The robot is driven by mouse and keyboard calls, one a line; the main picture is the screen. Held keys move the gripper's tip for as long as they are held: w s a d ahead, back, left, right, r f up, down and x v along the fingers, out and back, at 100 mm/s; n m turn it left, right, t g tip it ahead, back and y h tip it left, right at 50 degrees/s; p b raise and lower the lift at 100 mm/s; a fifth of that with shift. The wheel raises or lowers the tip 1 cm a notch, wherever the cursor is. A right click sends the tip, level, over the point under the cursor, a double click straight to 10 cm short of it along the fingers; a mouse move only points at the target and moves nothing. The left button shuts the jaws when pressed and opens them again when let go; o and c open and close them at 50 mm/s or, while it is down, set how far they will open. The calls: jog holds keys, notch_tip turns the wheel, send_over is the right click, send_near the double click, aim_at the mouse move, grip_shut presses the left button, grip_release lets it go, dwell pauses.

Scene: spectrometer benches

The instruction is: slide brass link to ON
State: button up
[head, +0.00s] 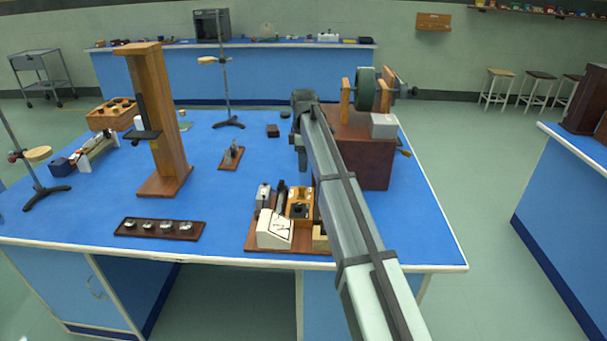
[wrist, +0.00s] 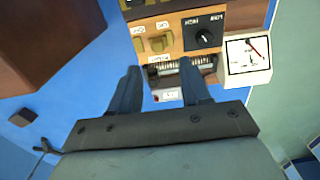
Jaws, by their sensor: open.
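The instrument on its wooden base (head: 255,247) stands near the bench's front edge in the head view. In the wrist view its wooden panel (wrist: 222,18) carries a black knob (wrist: 204,38) marked HIGH and LOW, and small brass-coloured pieces (wrist: 160,43) beside small labels. One of these may be the brass link; I cannot tell which, nor read its position. My gripper (wrist: 160,68) is open, its two dark fingers apart, pointing at the instrument's edge near these pieces. Nothing shows held between them. In the head view my arm covers part of the instrument, and the fingers cannot be made out.
A white meter (wrist: 247,56) sits beside the panel. A large brown box (head: 360,155) with a green wheel stands behind. A tall wooden stand (head: 160,120) and a dark tray (head: 128,231) of small parts are to the left.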

jog(key=shift+r, duration=1.9)
jog(key=shift+a, duration=0.1)
